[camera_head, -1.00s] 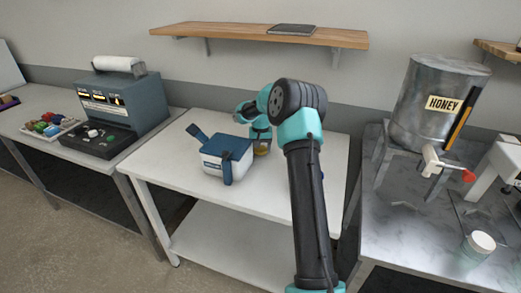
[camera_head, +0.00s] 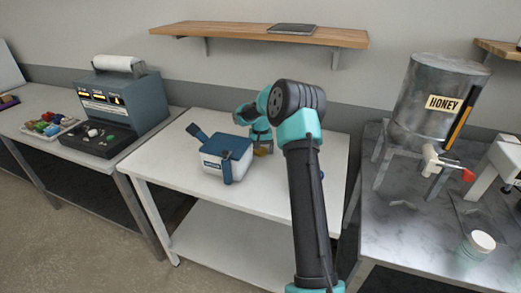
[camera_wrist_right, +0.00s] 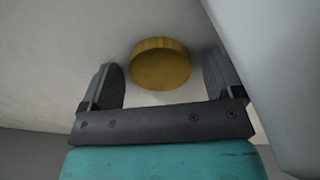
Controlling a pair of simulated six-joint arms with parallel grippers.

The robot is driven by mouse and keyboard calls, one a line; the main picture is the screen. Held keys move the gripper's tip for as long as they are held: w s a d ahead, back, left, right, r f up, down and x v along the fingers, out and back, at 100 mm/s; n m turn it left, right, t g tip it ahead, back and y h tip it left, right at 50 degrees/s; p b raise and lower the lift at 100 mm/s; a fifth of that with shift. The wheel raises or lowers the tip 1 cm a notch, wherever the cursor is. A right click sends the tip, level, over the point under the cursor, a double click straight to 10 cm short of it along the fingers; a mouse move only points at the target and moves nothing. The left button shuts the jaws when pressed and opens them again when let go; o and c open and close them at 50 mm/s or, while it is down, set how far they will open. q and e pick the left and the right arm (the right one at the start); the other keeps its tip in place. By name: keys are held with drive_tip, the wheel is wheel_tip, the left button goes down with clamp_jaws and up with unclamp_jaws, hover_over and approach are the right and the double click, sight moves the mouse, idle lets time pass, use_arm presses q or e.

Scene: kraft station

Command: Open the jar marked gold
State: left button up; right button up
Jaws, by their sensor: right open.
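A round gold lid (camera_wrist_right: 160,66) lies between the two fingers of my right gripper (camera_wrist_right: 168,85) in the right wrist view. The fingers are spread, with a gap on both sides of the lid. In the head view, the right gripper (camera_head: 262,147) points down at a small gold thing (camera_head: 262,153) on the white table, just right of the white box. The gripper mostly hides it. I cannot read any marking or see a jar body. My left gripper is not in view.
A white box with a blue lid (camera_head: 228,158) stands close left of the right gripper on the white table (camera_head: 185,165). A small blue thing (camera_head: 322,174) peeks out beside my arm. A honey tank (camera_head: 437,105) stands on the right bench. The table's front is clear.

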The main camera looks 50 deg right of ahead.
drive_tip(key=shift+r, duration=0.1)
wheel_tip(320, 180, up, 12)
idle(0.5)
drive_tip(key=shift+c, duration=0.5)
drive_tip(key=shift+c, duration=0.7)
drive_tip(key=shift+r, duration=0.1)
